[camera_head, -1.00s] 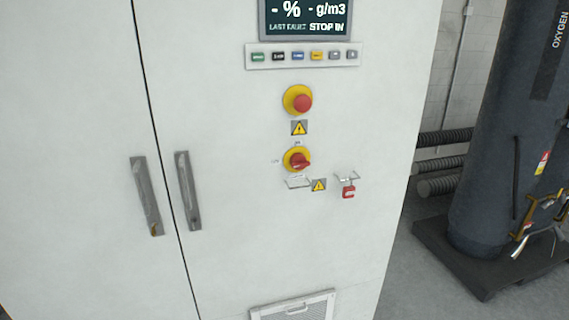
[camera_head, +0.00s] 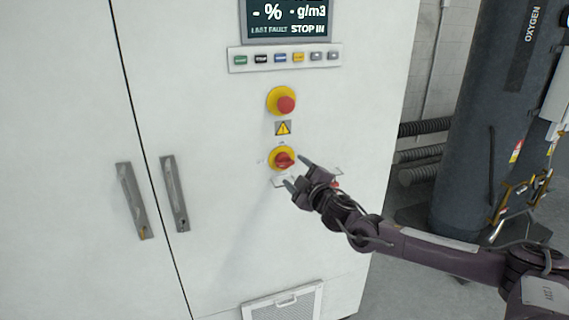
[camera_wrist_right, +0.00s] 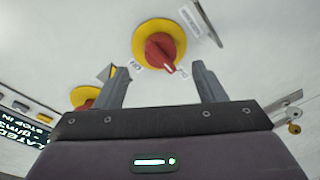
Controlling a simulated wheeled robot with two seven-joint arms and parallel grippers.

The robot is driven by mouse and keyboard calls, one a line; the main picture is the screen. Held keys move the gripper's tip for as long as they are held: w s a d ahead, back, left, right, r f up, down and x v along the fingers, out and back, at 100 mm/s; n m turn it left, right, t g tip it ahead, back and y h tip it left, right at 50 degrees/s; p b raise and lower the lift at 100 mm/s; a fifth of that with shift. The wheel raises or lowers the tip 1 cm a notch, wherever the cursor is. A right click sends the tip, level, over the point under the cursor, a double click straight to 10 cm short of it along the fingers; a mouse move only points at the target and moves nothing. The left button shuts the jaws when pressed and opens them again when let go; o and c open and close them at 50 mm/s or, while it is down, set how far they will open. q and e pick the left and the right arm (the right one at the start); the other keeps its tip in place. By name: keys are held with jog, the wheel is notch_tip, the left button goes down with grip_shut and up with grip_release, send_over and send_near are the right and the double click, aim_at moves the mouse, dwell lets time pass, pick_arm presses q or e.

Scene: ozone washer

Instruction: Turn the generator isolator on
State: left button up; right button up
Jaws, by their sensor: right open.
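The isolator is a red rotary handle on a yellow disc (camera_head: 283,160) on the white cabinet front. It also shows large in the right wrist view (camera_wrist_right: 160,48), where one end of the handle points towards a small label that is hard to read; an ON label lies beside it. My right gripper (camera_head: 296,172) is open and empty, just in front of and slightly right of the isolator. In the wrist view its two fingers (camera_wrist_right: 158,72) stand apart, with the handle between and beyond their tips. No contact is visible. My left gripper is not in view.
A red mushroom button (camera_head: 286,104) on yellow sits above the isolator, under a row of buttons (camera_head: 285,58) and a display (camera_head: 290,20). A red padlock (camera_head: 336,185) is mostly hidden by my gripper. Two cabinet handles (camera_head: 175,195) are left; a dark oxygen tank (camera_head: 470,150) stands right.

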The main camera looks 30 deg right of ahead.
aim_at(287, 165)
jog(key=shift+w+d+p, duration=0.15)
jog(key=shift+w+p, duration=0.2)
jog(key=shift+w, duration=1)
jog(key=shift+w+d+p, duration=0.15)
jog(key=shift+w+p, duration=0.2)
jog(key=shift+w, duration=1)
jog(key=c, duration=1)
